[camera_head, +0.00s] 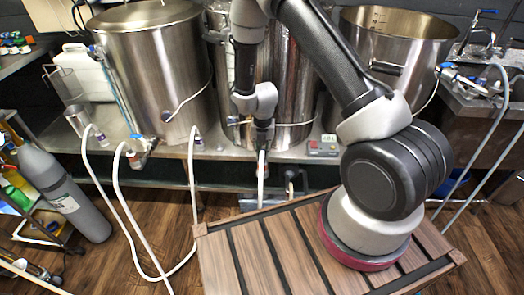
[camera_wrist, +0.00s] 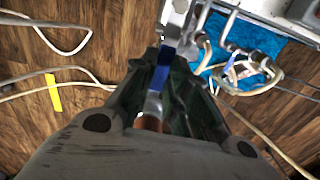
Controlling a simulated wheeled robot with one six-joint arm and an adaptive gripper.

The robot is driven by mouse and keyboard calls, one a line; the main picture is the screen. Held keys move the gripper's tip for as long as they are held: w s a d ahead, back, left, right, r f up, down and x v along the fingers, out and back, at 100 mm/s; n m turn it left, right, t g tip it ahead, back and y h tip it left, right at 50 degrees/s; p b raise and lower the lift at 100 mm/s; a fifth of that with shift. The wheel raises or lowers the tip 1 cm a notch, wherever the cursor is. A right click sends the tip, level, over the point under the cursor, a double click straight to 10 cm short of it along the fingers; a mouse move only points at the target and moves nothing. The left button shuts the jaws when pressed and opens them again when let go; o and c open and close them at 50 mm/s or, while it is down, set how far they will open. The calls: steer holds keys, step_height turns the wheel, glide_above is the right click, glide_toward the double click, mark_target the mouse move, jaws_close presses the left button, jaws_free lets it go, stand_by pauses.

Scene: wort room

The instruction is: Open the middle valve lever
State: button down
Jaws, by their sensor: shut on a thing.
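The middle steel kettle (camera_head: 290,90) stands on the metal bench, partly hidden behind my arm. My gripper (camera_head: 263,140) is low at its front, pointing down. In the wrist view my gripper's dark fingers (camera_wrist: 165,70) are shut around the blue middle valve lever (camera_wrist: 160,77). Metal and a copper-coloured piece show below the blue part between the fingers. In the head view the gripper covers this lever, and its exact angle cannot be told.
The left kettle (camera_head: 155,75) has a valve and white hoses (camera_head: 122,200). The right kettle (camera_head: 395,45) stands behind my arm. A small grey device (camera_head: 323,146) sits on the bench just right of my gripper. A grey gas cylinder (camera_head: 65,195) leans at the left.

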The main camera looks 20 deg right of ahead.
steer(key=shift+d+n, duration=0.15)
steer(key=shift+n, duration=0.15)
stand_by(0.4)
steer(key=c, duration=1.4)
jaws_free()
step_height(320, 180, up, 12)
